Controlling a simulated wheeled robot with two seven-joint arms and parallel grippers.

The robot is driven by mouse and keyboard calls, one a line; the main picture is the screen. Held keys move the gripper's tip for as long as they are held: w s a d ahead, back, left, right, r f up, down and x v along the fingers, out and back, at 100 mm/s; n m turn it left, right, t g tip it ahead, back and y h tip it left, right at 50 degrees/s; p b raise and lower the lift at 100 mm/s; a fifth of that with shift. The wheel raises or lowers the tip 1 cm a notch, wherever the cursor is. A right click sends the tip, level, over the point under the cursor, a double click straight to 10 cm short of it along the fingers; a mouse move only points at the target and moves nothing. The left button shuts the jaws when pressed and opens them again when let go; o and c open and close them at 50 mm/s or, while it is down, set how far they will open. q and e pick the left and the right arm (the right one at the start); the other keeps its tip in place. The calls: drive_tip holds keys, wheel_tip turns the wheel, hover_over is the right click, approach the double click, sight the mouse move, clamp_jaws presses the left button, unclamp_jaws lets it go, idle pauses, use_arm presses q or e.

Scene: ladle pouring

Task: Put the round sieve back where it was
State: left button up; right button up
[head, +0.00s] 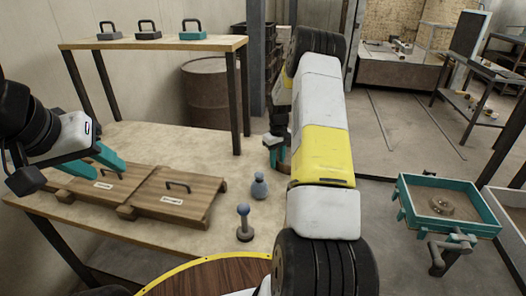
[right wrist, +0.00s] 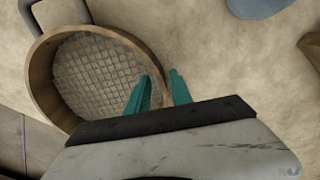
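The round sieve (right wrist: 100,75) has a wooden rim, a wire mesh and a dark handle at upper left in the right wrist view. In the head view I cannot make it out; my right arm blocks much of that area. My right gripper (right wrist: 160,76) has one teal finger inside the rim and one outside. Whether the fingers press on the rim is unclear. It shows in the head view (head: 276,140) by the right part of the table. My left gripper (head: 98,164) is open and empty, above the wooden boards at left.
Two wooden boards with handles (head: 178,203) lie on the table (head: 165,145). A blue bottle-like piece (head: 259,186) and a blue-topped tool (head: 243,225) stand near its front. A raised shelf (head: 160,43) bears several handled blocks. A teal sand box (head: 440,205) stands at right.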

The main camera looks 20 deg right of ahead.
wheel_tip(320, 180, up, 12)
drive_tip(key=s+a+r+t, duration=0.2)
drive_tip(key=s+a+r, duration=0.35)
drive_tip(key=r, duration=0.35)
drive_tip(key=s+a+r+t, duration=0.1)
drive_tip(key=s+a+r, duration=0.4)
drive_tip(key=r, duration=0.4)
drive_tip(key=s+a+r+m+t+y, duration=0.1)
drive_tip(key=s+a, duration=0.3)
drive_tip(key=s, duration=0.7)
drive_tip(key=s+a+r+m+t+y, duration=0.1)
drive_tip(key=s+a+t, duration=0.1)
drive_tip(key=s, duration=0.9)
drive_tip(key=shift+a+r, duration=0.4)
drive_tip(key=shift+a, duration=0.5)
drive_tip(key=shift+s+d, duration=0.1)
